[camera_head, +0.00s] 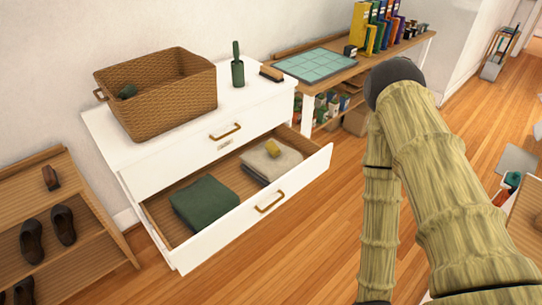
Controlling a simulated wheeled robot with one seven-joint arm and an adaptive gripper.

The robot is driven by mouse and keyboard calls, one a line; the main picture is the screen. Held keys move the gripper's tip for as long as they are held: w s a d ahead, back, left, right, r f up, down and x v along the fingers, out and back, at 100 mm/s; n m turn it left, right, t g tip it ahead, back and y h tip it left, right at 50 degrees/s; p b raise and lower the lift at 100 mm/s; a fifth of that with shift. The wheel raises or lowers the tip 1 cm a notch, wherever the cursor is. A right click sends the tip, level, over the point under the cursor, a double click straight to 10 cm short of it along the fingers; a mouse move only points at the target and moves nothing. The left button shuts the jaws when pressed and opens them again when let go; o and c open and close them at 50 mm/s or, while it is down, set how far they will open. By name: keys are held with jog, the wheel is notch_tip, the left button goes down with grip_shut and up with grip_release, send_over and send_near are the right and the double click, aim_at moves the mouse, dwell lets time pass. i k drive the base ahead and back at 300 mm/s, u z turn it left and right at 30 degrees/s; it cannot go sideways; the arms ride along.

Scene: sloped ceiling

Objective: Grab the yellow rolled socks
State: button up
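A small yellow bundle (272,147), which looks like the yellow rolled socks, rests on a folded beige cloth (283,165) in the right part of an open drawer (222,242). A folded dark green cloth (203,203) lies in the drawer's left part. The drawer belongs to a white dresser (150,160) and is pulled out toward me. My arm rises at the right of the view, its bend in front of the table, to the right of the drawer. My gripper is not in view.
A wicker basket (160,105) holding something dark green, a green brush-like item (237,70) and a small brush (271,74) stand on the dresser. A shoe shelf (85,215) is at left. A wooden table (345,75) stands behind my arm. The floor before the drawer is clear.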

aim_at(272, 148)
jog(key=u, duration=0.75)
jog(key=i, duration=0.95)
jog(key=z, duration=0.05)
